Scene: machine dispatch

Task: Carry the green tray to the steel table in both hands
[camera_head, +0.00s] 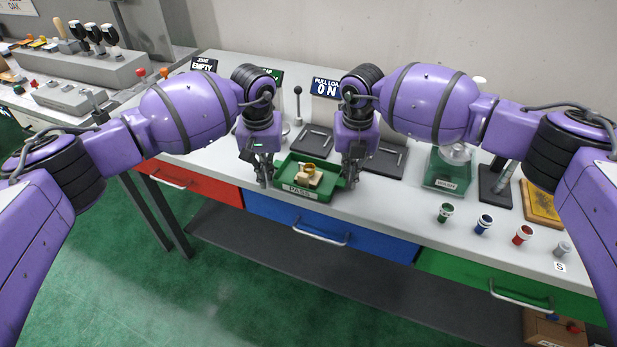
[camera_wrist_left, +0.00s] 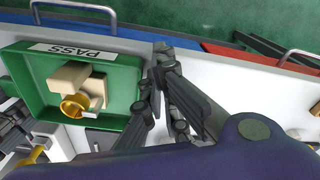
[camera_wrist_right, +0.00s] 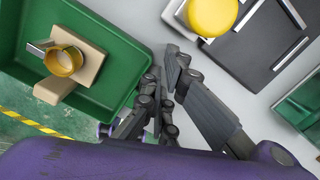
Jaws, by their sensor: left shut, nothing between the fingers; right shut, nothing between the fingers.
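The green tray (camera_head: 301,196), labelled PASS, sits at the front edge of the pale bench. It holds a beige block-like part with a brass ring (camera_head: 309,169). The tray also shows in the left wrist view (camera_wrist_left: 30,90) and the right wrist view (camera_wrist_right: 100,30). My left gripper (camera_head: 265,184) is shut and empty beside the tray's left end. My right gripper (camera_head: 352,182) is shut and empty beside its right end. Whether the fingers touch the tray walls is hard to tell. I cannot identify which surface is the steel table.
Dark plates (camera_head: 385,158) lie behind the tray. Red, blue (camera_head: 330,232) and green drawers line the bench front. Green floor (camera_head: 170,290) is open in front. A lever console (camera_head: 70,97) stands far left.

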